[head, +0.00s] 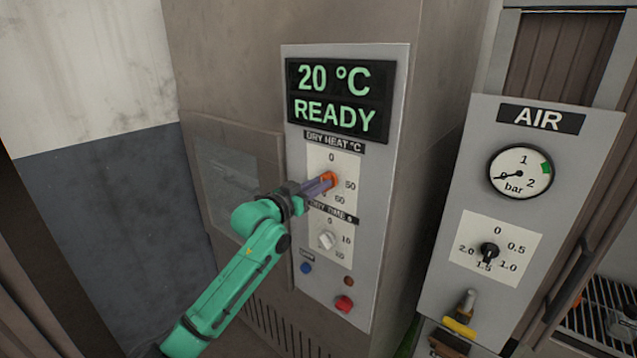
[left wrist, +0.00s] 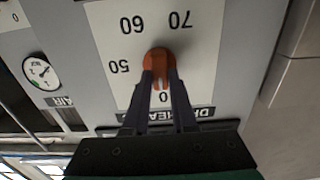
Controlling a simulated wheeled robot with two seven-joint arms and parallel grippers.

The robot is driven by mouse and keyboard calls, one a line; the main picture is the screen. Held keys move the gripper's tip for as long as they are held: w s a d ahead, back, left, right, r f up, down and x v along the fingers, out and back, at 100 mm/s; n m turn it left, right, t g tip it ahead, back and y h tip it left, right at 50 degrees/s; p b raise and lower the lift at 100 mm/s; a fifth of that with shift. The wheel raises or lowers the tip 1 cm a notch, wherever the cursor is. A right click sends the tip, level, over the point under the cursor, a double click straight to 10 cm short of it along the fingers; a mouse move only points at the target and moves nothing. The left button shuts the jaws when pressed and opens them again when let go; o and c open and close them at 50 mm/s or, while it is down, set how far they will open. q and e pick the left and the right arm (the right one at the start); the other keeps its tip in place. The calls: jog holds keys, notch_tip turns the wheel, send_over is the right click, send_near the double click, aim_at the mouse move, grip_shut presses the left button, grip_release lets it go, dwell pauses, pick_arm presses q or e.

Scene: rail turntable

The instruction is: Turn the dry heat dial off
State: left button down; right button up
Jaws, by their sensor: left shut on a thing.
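The dry heat dial (head: 330,180) is an orange knob on the pale scale below the DRY HEAT °C label, on the grey control panel (head: 375,255). My left gripper (head: 318,186) reaches in from the left and is shut on this knob. The left wrist view, upside down, shows the two dark fingers (left wrist: 160,80) on either side of the orange knob (left wrist: 158,62). There 0 shows between the fingers, with 50, 60 and 70 around the knob. The fingers partly cover the dial, and I cannot tell surely where its pointer stands. My right gripper is not in view.
The display (head: 338,97) reads 20 °C READY. Below the dial are the pale dry time knob (head: 327,240), a blue button (head: 306,268) and a red button (head: 344,304). The AIR panel (head: 455,200) with gauge and black knob stands at right.

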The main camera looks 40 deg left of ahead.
pick_arm(q)
jog(key=shift+f, duration=0.15)
jog(key=c, duration=0.7)
grip_release()
jog(key=shift+s, duration=0.1)
jog(key=s+b, duration=0.6)
jog(key=s, duration=0.8)
jog(key=shift+s+d, duration=0.15)
